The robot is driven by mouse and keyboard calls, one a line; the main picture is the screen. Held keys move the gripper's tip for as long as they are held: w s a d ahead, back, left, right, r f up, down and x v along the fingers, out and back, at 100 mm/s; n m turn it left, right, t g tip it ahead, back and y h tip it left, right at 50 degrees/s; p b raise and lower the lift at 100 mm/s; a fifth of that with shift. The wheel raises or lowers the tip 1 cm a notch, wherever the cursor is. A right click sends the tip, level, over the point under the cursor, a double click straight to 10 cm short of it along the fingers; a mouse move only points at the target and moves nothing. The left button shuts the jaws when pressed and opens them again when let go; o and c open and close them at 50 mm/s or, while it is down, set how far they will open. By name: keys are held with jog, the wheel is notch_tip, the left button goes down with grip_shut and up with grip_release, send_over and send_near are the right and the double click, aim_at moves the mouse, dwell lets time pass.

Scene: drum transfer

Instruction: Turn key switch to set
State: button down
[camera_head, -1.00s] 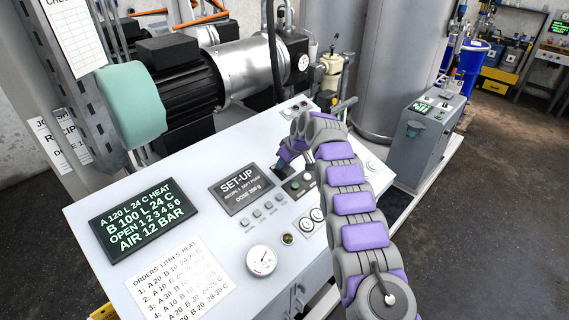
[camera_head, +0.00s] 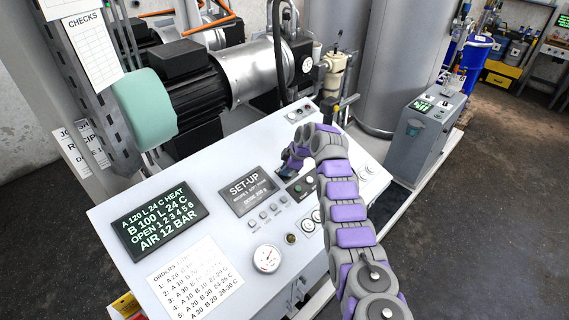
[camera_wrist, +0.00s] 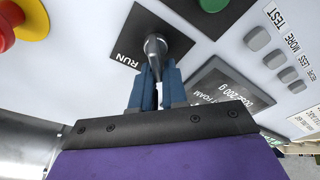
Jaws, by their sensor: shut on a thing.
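The key switch (camera_wrist: 155,46) shows in the wrist view as a grey metal key on a black plate (camera_wrist: 125,38). The word RUN stands on the plate, left of the key; no other position label is readable. My gripper (camera_wrist: 157,82) has its two blue fingers closed about the key, one on each side. In the head view my gripper (camera_head: 288,168) reaches down to the sloped white panel (camera_head: 225,226), right of the display (camera_head: 248,190), which reads SET-UP. My gripper and arm hide the switch there.
A red stop button on yellow (camera_wrist: 18,22) and a green button (camera_wrist: 214,4) flank the switch plate in the wrist view. A pressure gauge (camera_head: 266,258) and a green-text screen (camera_head: 146,219) sit on the panel. A motor (camera_head: 190,95) stands behind.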

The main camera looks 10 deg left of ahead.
jog(key=shift+w+d+f, duration=0.1)
jog(key=shift+w+d, duration=0.05)
jog(key=shift+d, duration=0.5)
jog(key=c, duration=1.3)
grip_release()
jog(key=shift+w+f, duration=0.1)
jog(key=shift+w, duration=0.05)
jog(key=shift+o, duration=0.3)
jog(key=shift+d, duration=0.35)
jog(key=shift+r, duration=0.2)
